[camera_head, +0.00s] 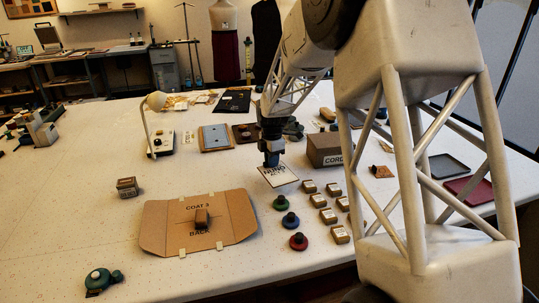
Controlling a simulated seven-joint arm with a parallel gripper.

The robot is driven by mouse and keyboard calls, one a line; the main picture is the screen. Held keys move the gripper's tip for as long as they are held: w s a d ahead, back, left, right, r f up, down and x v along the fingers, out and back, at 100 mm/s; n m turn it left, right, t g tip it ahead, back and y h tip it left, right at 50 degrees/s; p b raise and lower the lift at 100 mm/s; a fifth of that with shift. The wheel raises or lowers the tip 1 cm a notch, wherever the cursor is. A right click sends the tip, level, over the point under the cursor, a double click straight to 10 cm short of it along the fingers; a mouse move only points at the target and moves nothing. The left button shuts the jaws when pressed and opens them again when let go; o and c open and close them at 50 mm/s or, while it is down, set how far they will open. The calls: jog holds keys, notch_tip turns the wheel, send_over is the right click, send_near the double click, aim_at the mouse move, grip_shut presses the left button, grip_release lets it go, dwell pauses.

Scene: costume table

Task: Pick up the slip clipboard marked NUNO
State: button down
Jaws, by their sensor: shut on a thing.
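The slip clipboard (279,177) is a small pale board with a dark edge, with dark lettering that seems to read NUNO, partly covered by the gripper. It is near the middle of the white table, left of the brown box marked CORD. My gripper (271,163) points down at its upper edge and is shut on it. The fingertips are small and dark, so the exact grip is hard to see. I cannot tell whether the board is lifted or still touches the table.
The CORD box (325,150) stands close on the right. Several small tan boxes (318,200) and round knobs in green, blue and red (298,241) lie in front. A cardboard pattern marked COAT 3 BACK (165,232) lies front left. A lamp (154,103) stands back left.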

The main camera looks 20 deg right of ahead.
aim_at(274, 171)
jog(key=shift+s+a+r, duration=0.1)
jog(key=shift+s, duration=0.85)
jog(key=shift+s+a+r, duration=0.1)
jog(key=shift+s, duration=0.8)
